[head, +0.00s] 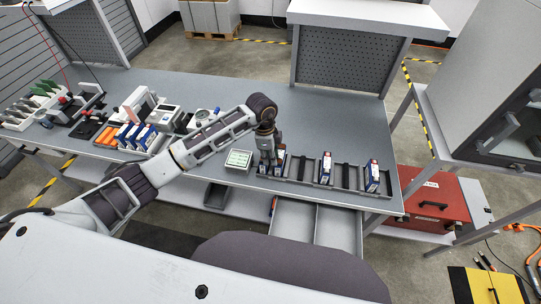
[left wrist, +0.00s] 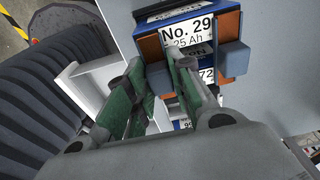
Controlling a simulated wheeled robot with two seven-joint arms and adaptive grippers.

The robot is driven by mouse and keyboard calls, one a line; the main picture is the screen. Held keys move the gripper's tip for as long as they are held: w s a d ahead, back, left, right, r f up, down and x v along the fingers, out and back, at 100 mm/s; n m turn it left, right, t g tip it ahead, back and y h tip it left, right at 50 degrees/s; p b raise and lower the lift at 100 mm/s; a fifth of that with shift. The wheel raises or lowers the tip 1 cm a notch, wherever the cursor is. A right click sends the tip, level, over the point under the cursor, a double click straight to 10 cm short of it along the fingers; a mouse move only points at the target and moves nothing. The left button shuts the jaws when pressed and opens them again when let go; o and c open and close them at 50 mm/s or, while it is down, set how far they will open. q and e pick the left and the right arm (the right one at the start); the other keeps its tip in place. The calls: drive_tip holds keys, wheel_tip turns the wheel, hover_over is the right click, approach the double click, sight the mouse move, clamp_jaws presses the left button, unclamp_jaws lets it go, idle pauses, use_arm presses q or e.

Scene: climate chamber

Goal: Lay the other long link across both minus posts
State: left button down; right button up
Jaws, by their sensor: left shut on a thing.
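My left gripper (head: 267,162) is low over the left end of the dark rack (head: 300,186) on the bench. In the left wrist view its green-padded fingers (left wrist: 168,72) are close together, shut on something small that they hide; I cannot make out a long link. Just beyond the fingertips is a blue battery (left wrist: 205,45) labelled No. 29, 25 Ah, with orange-brown and dark blocks at its sides. More labels show below it, partly covered. Another blue and white battery (head: 326,168) stands in the rack, and one more (head: 372,176) stands near its right end. The minus posts cannot be told apart. My right gripper is out of view.
A small white device with a green screen (head: 238,160) stands close left of the gripper. Orange trays with blue and white items (head: 135,137) and other instruments fill the bench's left part. An open drawer (head: 315,222) hangs below the front edge. The bench behind the rack is clear.

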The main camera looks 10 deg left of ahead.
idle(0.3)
use_arm(q)
drive_tip(key=c, duration=1.2)
unclamp_jaws()
drive_tip(key=shift+o, duration=0.2)
drive_tip(key=shift+o, duration=1.2)
drive_tip(key=shift+r, duration=0.1)
drive_tip(key=shift+r+p, duration=2.9)
drive_tip(key=shift+r, duration=0.8)
